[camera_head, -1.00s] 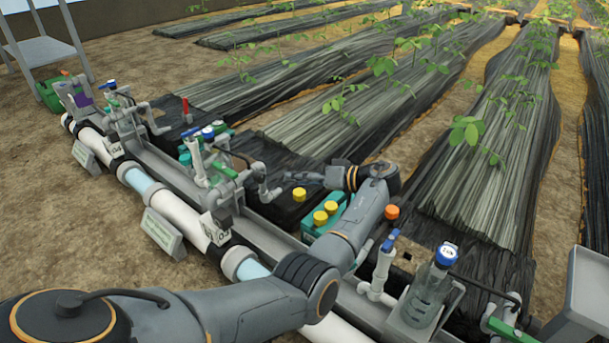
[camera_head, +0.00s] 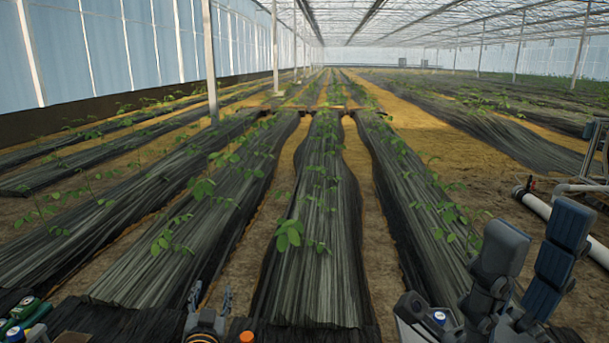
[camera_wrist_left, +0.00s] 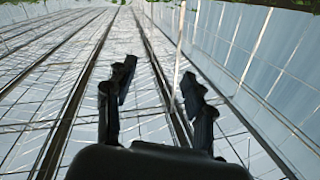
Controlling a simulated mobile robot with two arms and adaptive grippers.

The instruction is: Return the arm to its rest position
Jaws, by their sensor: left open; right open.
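In the head view my left gripper (camera_head: 209,297) shows at the bottom edge, left of centre, with its fingers pointing up and apart. The left arm behind it is cut off by the frame. In the left wrist view the left gripper (camera_wrist_left: 157,85) is open, with nothing between its fingers; the glazed greenhouse structure fills the background. My right gripper (camera_head: 538,228) stands at the lower right of the head view, large and close, its two dark fingers upright and apart. Nothing is seen between them.
An orange cap (camera_head: 247,337) shows just right of the left gripper. Green containers (camera_head: 22,318) are at the lower left corner. A white pipe (camera_head: 537,205) and a metal stand (camera_head: 597,150) are at the right. Black-covered plant rows (camera_head: 315,240) stretch away ahead.

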